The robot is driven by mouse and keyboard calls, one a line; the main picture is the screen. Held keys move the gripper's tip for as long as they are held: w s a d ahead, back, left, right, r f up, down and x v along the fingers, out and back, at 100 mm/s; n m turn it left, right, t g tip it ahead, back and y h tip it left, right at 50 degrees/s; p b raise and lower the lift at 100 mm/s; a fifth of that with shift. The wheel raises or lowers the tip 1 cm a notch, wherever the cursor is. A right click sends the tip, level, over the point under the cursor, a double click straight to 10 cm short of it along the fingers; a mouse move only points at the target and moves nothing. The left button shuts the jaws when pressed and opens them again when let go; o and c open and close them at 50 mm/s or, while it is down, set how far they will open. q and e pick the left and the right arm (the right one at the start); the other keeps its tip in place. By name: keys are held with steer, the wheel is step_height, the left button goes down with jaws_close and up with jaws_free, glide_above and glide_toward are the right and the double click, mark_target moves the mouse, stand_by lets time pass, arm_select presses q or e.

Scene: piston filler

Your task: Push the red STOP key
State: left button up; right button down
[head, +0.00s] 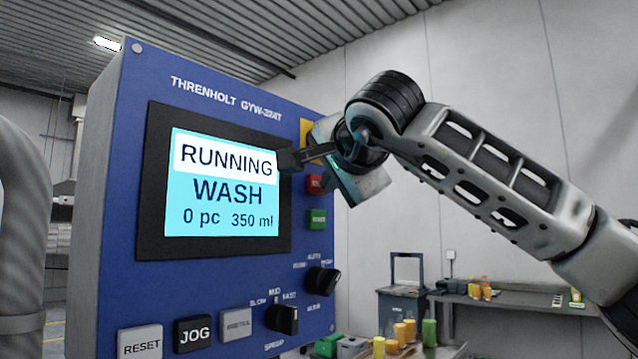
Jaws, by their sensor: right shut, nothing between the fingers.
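The blue control panel (215,296) fills the left and middle of the head view. Its screen (221,188) reads "RUNNING WASH 0 pc 350 ml". A red key (314,184) sits right of the screen, above a green key (316,219); its lettering is too small and partly covered to read. My right gripper (284,160) is shut and empty, with its fingertips in front of the screen's right edge, up and left of the red key. Part of the gripper's body is close to the red key in the picture; I cannot tell whether anything touches the panel. My left gripper is not in view.
Below the screen are a RESET key (140,342), a black JOG key (195,334), a grey key (236,324) and two black knobs, one lower (283,319) and one higher (322,281). A yellow patch (306,132) shows behind my gripper. A bench (520,304) with bottles stands behind at right.

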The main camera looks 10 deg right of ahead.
steer(key=shift+w, duration=0.15)
stand_by(0.5)
steer(key=shift+s+d+b, duration=0.35)
steer(key=shift+s+d, duration=0.05)
steer(key=shift+s, duration=0.25)
steer(key=s+d+b, duration=0.1)
steer(key=s, duration=0.1)
steer(key=s+d+b, duration=0.1)
steer(key=s+d, duration=0.1)
stand_by(0.4)
stand_by(0.6)
